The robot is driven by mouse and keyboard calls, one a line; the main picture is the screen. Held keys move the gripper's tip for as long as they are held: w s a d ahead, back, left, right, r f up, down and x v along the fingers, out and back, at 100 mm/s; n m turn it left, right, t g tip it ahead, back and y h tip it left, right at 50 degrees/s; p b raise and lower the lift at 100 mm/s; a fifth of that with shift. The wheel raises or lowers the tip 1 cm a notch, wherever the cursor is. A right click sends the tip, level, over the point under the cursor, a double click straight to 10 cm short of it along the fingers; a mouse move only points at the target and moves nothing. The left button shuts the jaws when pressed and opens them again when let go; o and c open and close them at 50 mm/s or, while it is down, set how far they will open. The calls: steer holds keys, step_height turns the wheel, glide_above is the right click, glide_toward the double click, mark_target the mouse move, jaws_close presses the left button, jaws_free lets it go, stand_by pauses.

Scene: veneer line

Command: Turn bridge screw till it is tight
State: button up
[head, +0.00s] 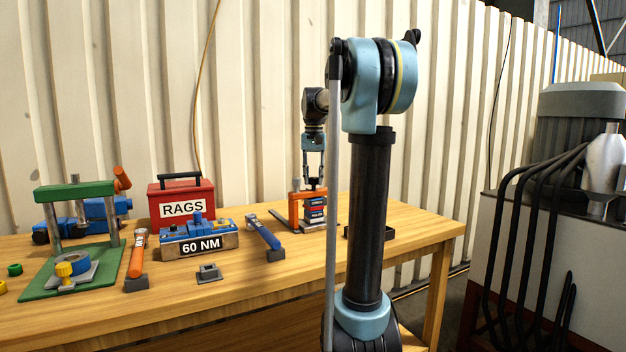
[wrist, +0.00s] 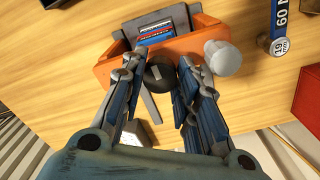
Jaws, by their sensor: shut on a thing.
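The orange bridge (head: 293,210) stands at the back right of the wooden table, over a stack of blue, red and dark pieces (head: 315,210). In the wrist view the bridge (wrist: 115,75) lies across the upper middle, with the striped stack (wrist: 165,35) beyond it. The bridge screw (wrist: 158,72) shows as a dark round head between the fingertips. My gripper (head: 313,182) points down from above the bridge. In the wrist view my gripper (wrist: 160,68) is shut on the screw head. The screw's thread and how far it is seated are hidden.
A grey rounded post (wrist: 222,57) stands close right of the fingers. A blue-handled wrench (head: 264,233), a box marked 60 NM (head: 200,245), a red RAGS box (head: 181,200) and a green press (head: 75,190) stand left. A dark tray (head: 372,232) lies right.

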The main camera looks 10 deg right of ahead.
mark_target(314, 178)
steer(key=shift+m, duration=0.4)
steer(key=o, duration=1.1)
steer(key=shift+c, duration=0.2)
steer(key=shift+r, duration=0.1)
step_height(314, 178, up, 12)
steer(key=shift+f, duration=0.2)
